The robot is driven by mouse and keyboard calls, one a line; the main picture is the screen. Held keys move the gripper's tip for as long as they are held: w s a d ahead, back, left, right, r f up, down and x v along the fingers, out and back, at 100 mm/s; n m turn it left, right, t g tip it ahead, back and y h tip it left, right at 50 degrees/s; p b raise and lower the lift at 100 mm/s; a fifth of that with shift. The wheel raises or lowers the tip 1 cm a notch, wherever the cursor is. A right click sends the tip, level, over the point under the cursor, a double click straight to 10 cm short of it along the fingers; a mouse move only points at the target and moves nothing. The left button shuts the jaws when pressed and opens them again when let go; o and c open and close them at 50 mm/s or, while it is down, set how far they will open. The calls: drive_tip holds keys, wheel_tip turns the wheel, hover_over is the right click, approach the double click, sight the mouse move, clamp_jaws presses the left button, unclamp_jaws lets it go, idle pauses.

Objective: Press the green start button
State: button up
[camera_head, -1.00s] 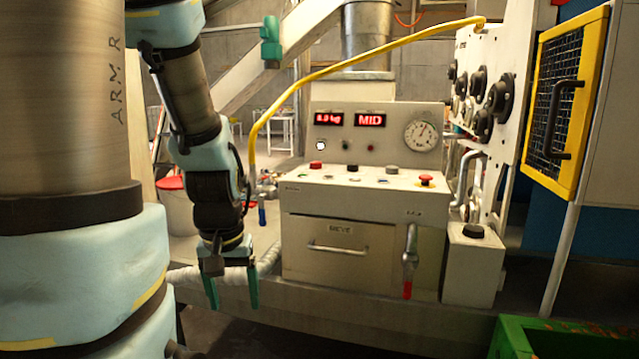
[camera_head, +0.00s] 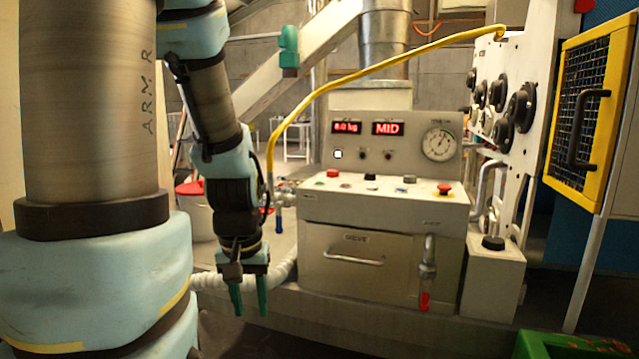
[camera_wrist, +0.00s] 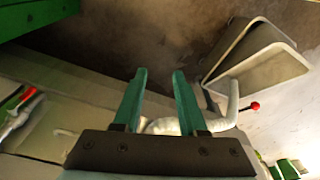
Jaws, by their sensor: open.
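The control panel (camera_head: 450,205) is a sloped white desk top with a red button (camera_head: 333,173), a black button (camera_head: 371,177), a grey button (camera_head: 409,179) and a red mushroom button (camera_head: 444,189). I cannot make out a green button clearly; small coloured marks on the top are too small to tell. My gripper (camera_head: 250,314) hangs pointing down, left of the machine and lower than the panel top. Its two green fingers are open and empty. They also show apart in the wrist view (camera_wrist: 160,75), touching nothing.
Below the panel are a drawer front (camera_head: 352,275) and a red-tipped lever (camera_head: 427,270). A black knob (camera_head: 493,243) tops a box at the right. A yellow hose (camera_head: 375,68) arches behind. A yellow mesh guard (camera_head: 578,110) stands right. A green bin (camera_head: 570,346) sits lower right.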

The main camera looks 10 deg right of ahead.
clamp_jaws()
idle(1.2)
